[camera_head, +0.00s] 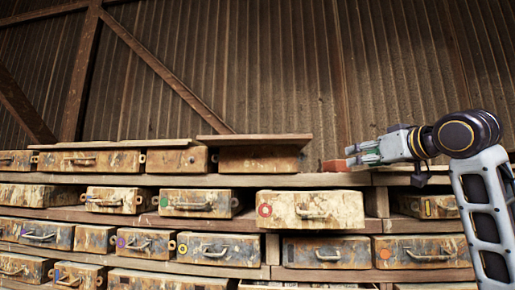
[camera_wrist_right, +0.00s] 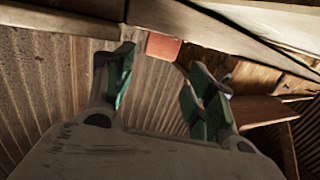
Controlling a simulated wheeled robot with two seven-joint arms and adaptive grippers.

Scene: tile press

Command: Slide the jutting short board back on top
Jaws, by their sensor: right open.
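The short board (camera_head: 255,140) lies on top of the row of boxes at the upper middle of the head view. Its front edge juts out past the dark box (camera_head: 258,160) beneath it and shades that box's face. My right gripper (camera_head: 353,156) is to the right of the board, apart from it, pointing left above the top shelf. It is open, and its green-padded fingers (camera_wrist_right: 160,60) show with nothing held between them in the wrist view. A brown flat piece at the right of the wrist view (camera_wrist_right: 258,112) may be this board; I cannot tell. My left gripper is out of view.
A small red block (camera_head: 335,165) sits on the top shelf just beyond my right fingertips; it also shows in the wrist view (camera_wrist_right: 163,46). A longer board (camera_head: 115,144) lies to the left. Handled boxes (camera_head: 310,209) fill the shelves below. A corrugated wall (camera_head: 250,70) stands behind.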

